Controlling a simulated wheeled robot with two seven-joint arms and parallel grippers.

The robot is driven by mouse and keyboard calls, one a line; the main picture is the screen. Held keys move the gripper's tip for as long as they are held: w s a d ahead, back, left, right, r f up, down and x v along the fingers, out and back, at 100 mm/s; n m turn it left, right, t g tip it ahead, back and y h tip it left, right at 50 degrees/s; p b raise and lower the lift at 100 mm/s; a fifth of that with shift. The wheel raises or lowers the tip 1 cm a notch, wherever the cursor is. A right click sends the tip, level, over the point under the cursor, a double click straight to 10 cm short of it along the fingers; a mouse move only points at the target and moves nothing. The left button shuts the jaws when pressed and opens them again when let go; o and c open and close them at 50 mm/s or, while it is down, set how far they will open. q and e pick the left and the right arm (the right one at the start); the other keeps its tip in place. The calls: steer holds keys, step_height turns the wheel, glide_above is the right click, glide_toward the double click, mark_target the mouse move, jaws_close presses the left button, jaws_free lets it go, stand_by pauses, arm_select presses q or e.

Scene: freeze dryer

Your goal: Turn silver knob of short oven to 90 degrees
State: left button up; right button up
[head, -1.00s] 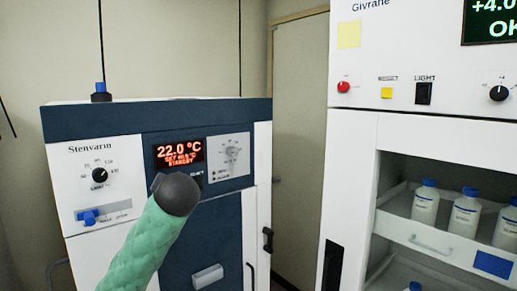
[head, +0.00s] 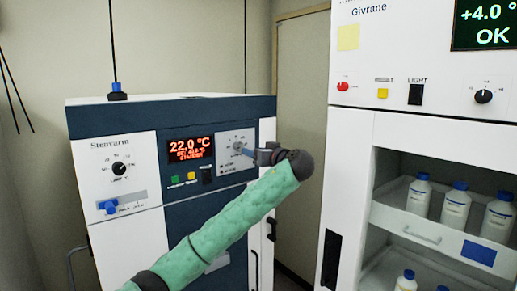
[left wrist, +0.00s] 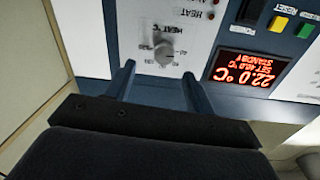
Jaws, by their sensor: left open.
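The short oven (head: 110,190) is a white and dark blue cabinet labelled Stenvarin, at the left in the head view. Its silver knob (left wrist: 163,53) sits on a light dial plate (head: 232,143) marked HEAT °C, right of the red display. In the head view the gripper partly covers the knob. My left gripper (head: 246,149) comes in from the right side of the dial, fingers toward the panel. In the left wrist view the left gripper (left wrist: 157,70) is open and empty. The knob lies just beyond and between its fingertips; I see no contact.
The oven also has a black knob (head: 119,168), a blue lever (head: 109,206), and green and yellow buttons under the display (head: 191,149). A tall white Givrane cabinet (head: 350,155) with shelves of bottles stands at the right. A door (head: 300,100) is behind the gap.

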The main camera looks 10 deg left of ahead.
mark_target(241, 147)
arm_select(q)
steer(key=n, duration=0.1)
steer(key=a+n+p, duration=0.1)
steer(key=w+a+n+p, duration=0.1)
steer(key=shift+a+r+n+y, duration=0.15)
steer(key=shift+r+n+y, duration=0.15)
steer(key=shift+n, duration=0.1)
steer(key=p+x, duration=0.2)
steer(key=x, duration=0.1)
steer(key=shift+w+a, duration=0.1)
steer(key=shift+a, duration=0.1)
steer(key=shift+f+p+x, duration=0.25)
steer(key=shift+p+x, duration=0.4)
steer(key=shift+x, duration=0.4)
arm_select(e)
steer(key=r+t, duration=0.1)
steer(key=r, duration=0.1)
steer(key=s+r+t, duration=0.1)
steer(key=shift+r, duration=0.4)
